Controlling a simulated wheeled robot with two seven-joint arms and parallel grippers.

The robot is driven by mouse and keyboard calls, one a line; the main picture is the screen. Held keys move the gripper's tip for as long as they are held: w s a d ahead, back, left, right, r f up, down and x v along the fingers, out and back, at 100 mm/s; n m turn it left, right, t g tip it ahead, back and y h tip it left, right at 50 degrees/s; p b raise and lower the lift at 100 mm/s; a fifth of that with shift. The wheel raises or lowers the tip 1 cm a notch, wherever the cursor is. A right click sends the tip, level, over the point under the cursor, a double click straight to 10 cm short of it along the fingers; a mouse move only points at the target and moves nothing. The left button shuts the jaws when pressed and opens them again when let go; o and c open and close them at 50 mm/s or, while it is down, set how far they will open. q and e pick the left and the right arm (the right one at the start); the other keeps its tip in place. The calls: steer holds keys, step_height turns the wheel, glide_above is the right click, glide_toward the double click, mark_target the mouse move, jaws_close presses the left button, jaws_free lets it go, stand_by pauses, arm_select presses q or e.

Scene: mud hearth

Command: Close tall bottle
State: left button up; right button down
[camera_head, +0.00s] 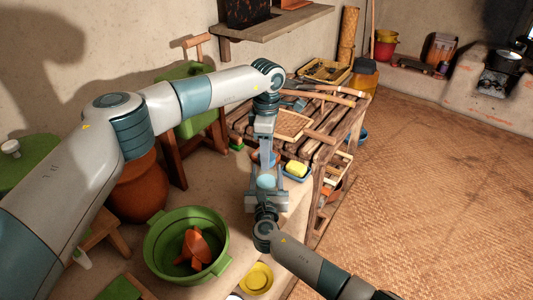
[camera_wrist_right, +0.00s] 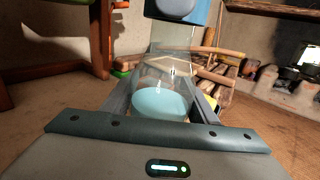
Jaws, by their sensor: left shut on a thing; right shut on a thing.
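The tall bottle (camera_wrist_right: 160,98) is clear, with pale blue contents at its bottom. It also shows in the head view (camera_head: 266,181), upright in my right gripper (camera_head: 265,196), which comes from below and is shut around its lower part. My left gripper (camera_head: 264,150) points down directly above the bottle, its fingers close together at the top. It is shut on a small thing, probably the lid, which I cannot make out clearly. A blue and grey part (camera_wrist_right: 182,8) is above the bottle in the wrist view. Whether lid and bottle mouth touch, I cannot tell.
A slatted wooden rack (camera_head: 305,125) with a yellow block (camera_head: 296,169) stands behind the grippers. A green basin (camera_head: 158,244) with an orange object (camera_head: 196,246) and a yellow dish (camera_head: 257,278) are at the front. The woven floor (camera_head: 430,170) at right is mostly clear.

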arm_select(q)
steer(key=o, duration=1.2)
steer(key=shift+o, duration=0.2)
steer(key=shift+r, duration=0.1)
step_height(320, 180, up, 12)
arm_select(e)
steer(key=c, duration=0.6)
jaws_free()
steer(key=shift+c, duration=0.2)
steer(key=shift+s, duration=0.1)
